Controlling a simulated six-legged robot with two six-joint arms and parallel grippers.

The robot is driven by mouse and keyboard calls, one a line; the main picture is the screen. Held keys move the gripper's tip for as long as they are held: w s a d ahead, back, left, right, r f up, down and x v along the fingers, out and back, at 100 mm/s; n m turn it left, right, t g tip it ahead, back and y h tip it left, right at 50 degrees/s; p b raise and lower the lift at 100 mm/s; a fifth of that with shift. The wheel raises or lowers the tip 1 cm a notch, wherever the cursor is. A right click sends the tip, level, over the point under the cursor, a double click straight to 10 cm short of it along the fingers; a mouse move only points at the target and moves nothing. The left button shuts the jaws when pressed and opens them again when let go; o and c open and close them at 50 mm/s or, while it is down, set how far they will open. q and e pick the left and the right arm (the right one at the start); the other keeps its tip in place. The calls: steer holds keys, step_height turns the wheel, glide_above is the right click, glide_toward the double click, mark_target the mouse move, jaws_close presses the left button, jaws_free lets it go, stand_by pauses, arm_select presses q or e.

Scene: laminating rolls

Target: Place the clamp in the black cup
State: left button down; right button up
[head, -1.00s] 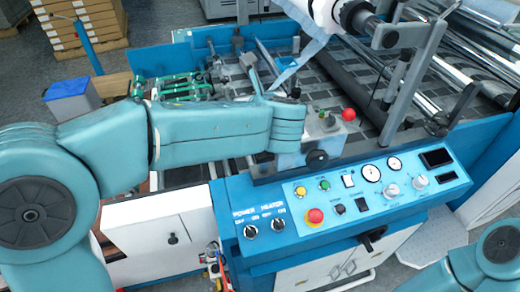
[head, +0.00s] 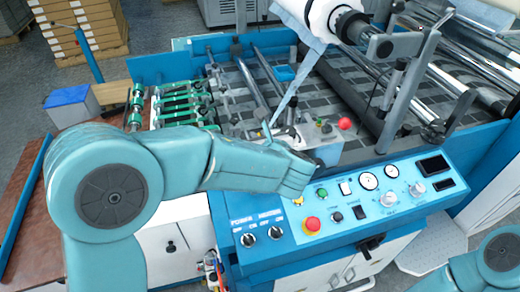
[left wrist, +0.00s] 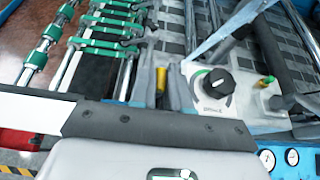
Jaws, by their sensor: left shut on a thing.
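My left gripper (head: 267,131) is over the laminating machine, mostly hidden behind my own wrist in the head view. In the left wrist view its narrow fingers (left wrist: 162,90) are close together, with a small yellow piece (left wrist: 162,77) between them. I take this piece for part of the clamp; the rest of it is hidden. The gripper is shut on it, beside the grey box with the black knob. I cannot make out the black cup in either view. My right arm shows only at the lower right of the head view; its gripper is out of frame.
The blue control panel (head: 340,207) with buttons and dials lies in front of the machine. A grey box with a black knob (left wrist: 215,82) and a red ball lever (head: 345,123) stand close by. Green-banded rods (head: 185,105) lie left. A blue-topped bin (head: 70,106) stands farther left.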

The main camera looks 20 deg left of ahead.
arm_select(q)
step_height(320, 180, down, 4)
steer(key=shift+w+d+f, duration=0.1)
steer(key=shift+f, duration=0.15)
steer(key=c, duration=1.4)
jaws_free()
